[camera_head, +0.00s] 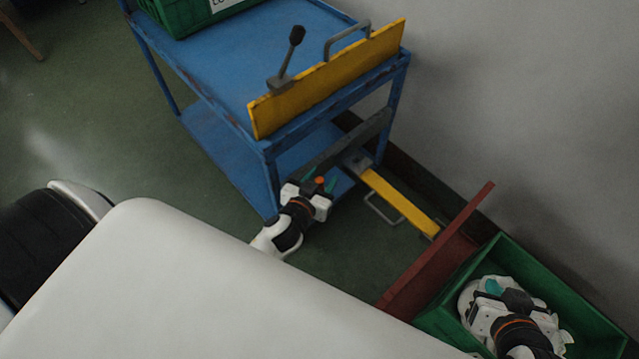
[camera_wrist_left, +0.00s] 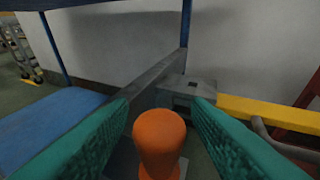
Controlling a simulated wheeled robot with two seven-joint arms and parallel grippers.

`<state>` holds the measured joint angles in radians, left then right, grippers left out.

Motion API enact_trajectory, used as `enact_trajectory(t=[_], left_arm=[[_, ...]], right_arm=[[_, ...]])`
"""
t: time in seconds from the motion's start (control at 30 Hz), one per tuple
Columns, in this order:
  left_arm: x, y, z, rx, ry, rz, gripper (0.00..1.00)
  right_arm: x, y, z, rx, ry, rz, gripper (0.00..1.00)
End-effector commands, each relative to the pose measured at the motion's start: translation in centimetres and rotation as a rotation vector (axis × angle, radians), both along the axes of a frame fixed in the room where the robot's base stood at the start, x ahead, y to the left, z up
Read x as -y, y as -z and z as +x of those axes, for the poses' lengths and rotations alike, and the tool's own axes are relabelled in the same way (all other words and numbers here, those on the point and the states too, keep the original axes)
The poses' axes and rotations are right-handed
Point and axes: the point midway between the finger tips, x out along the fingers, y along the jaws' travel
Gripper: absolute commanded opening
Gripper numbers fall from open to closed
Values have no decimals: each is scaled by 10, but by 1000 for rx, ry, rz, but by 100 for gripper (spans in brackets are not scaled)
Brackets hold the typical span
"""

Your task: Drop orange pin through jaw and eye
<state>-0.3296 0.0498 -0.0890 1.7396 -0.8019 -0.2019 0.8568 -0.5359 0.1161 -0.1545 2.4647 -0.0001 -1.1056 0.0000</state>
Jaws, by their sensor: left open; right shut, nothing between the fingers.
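The orange pin (camera_head: 320,180) is at my left gripper (camera_head: 318,183), low beside the blue cart. In the left wrist view the orange pin (camera_wrist_left: 160,143) shows its rounded top between the two teal fingers, which are open with gaps on both sides. A grey block like a jaw (camera_wrist_left: 187,91), with a dark hole on top, is just beyond the pin, at the end of a yellow bar (camera_head: 400,200). A grey bar (camera_wrist_left: 150,82) from the cart meets it. What holds the pin's lower part is hidden. My right gripper (camera_head: 494,288) is shut and empty over the green crate.
The blue cart (camera_head: 225,75) carries a yellow panel (camera_head: 330,80) and a black lever (camera_head: 288,55). A red board (camera_head: 435,270) leans between the yellow bar and the green crate (camera_head: 585,310). A wall runs along the right.

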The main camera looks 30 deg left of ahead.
Motion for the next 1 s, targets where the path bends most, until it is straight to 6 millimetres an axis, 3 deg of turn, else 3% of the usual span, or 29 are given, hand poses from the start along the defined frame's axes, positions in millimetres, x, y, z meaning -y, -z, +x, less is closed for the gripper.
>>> enact_trajectory(t=[0.33, 0.6, 1.0], left_arm=[[-1, 3, 8, -1, -1, 1, 43], [-1, 3, 8, -1, -1, 1, 0], [-1, -1, 8, 0, -1, 0, 0]], right_arm=[[-3, -5, 7, 46, -3, 10, 0], [-2, -5, 6, 45, -3, 9, 0], [-1, -3, 3, 17, -1, 4, 0]])
